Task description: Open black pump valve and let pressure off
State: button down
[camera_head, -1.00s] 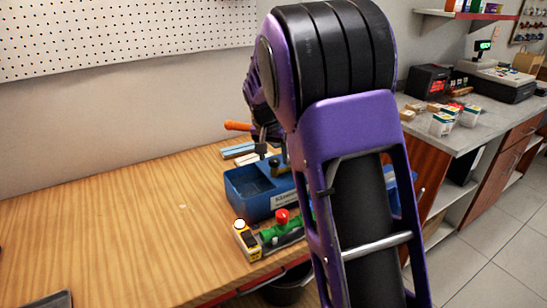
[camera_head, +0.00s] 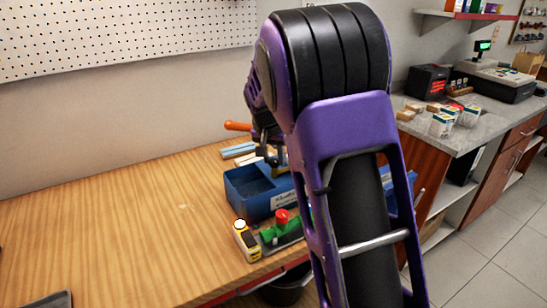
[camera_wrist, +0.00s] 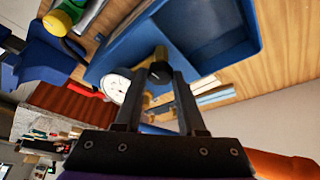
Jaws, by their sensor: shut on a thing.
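The blue pump tank (camera_head: 240,198) stands on the wooden bench, and its open basin (camera_wrist: 258,45) fills the top of the wrist view. The black pump valve (camera_wrist: 160,72) sits on a brass fitting beside the tank wall in the wrist view. My gripper (camera_wrist: 158,78) has its two dark fingers on either side of the black knob and is shut on it. A white round pressure gauge (camera_wrist: 116,88) is just left of the fingers; its reading is too small to tell. In the head view my arm hides most of the pump's right side.
A yellow device (camera_head: 246,241) and a green fitting with a red knob (camera_head: 282,217) stand in front of the tank. An orange handle (camera_head: 238,126) sticks out behind it. The left of the wooden bench (camera_head: 110,230) is mostly clear.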

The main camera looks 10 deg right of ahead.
jog(key=shift+n, duration=0.3)
jog(key=n, duration=0.1)
jog(key=n+y, duration=0.1)
jog(key=n, duration=0.1)
jog(key=shift+d+n+t+y, duration=0.25)
jog(key=shift+n+t+y, duration=0.05)
jog(key=shift+n, duration=0.1)
jog(key=n+y, duration=0.1)
jog(key=n, duration=0.2)
jog(key=shift+d+n+b, duration=0.15)
jog(key=shift+n+b, duration=0.15)
jog(key=shift+b, duration=0.05)
jog(key=n+y, duration=0.2)
jog(key=n, duration=0.2)
jog(key=shift+d+g, duration=0.1)
jog(key=shift+g, duration=0.3)
jog(key=shift+w+n+g+y+p, duration=0.1)
jog(key=shift+n+g+y+p, duration=0.3)
jog(key=shift+n, duration=1.4)
jog(key=c, duration=0.5)
grip_release()
